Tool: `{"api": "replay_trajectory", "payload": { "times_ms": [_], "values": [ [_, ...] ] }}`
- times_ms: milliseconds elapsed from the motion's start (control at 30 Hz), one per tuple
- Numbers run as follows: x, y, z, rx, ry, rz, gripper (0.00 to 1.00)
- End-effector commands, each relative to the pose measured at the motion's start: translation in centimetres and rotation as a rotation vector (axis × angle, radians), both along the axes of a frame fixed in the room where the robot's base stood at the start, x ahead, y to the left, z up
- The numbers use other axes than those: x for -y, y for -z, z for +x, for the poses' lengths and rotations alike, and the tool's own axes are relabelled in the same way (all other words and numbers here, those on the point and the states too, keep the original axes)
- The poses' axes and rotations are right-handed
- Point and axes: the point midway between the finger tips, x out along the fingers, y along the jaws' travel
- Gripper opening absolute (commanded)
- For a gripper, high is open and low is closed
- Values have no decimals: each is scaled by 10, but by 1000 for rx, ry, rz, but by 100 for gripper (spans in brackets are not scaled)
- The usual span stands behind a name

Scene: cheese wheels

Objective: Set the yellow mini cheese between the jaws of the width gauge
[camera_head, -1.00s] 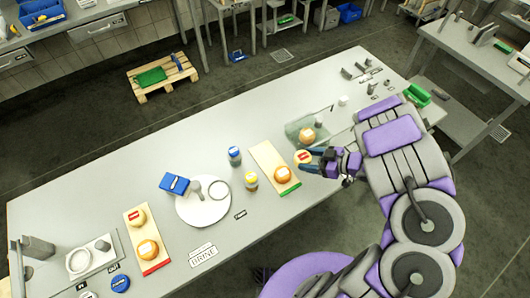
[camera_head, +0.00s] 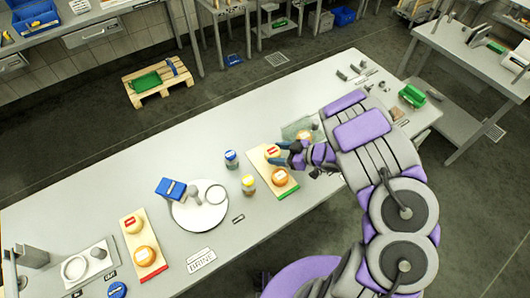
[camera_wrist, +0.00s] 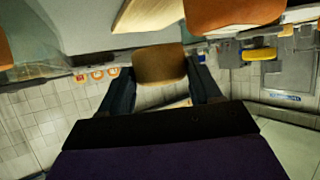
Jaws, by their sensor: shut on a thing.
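My gripper (camera_head: 288,155) is shut on a small yellow cheese with a red label (camera_head: 272,151). The held cheese is over the far end of the green-ended board (camera_head: 280,185); I cannot tell whether it touches the board. In the wrist view the cheese (camera_wrist: 160,65) sits between the two dark fingers. An orange cheese (camera_head: 280,176) stands on the same board, nearer me. No item can be made out surely as the width gauge; small grey blocks (camera_head: 355,69) stand at the table's far right.
A white round plate (camera_head: 196,222) with a blue-topped item, two jars (camera_head: 248,184) and a red-ended board (camera_head: 152,271) with two cheeses stand to the left. A glassy sheet (camera_head: 295,130) with an orange cheese lies behind my gripper.

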Motion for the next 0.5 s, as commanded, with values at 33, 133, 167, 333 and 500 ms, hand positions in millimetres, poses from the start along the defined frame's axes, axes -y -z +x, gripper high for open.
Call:
{"api": "replay_trajectory", "payload": {
  "times_ms": [33,133,167,333,500],
  "values": [
    [-10,1,5,1,-3,4,30],
    [-21,2,12,0,-1,4,30],
    [-23,3,13,0,0,3,30],
    [-30,4,18,-3,1,1,30],
    [-48,6,28,-1,0,3,30]
  ]
}}
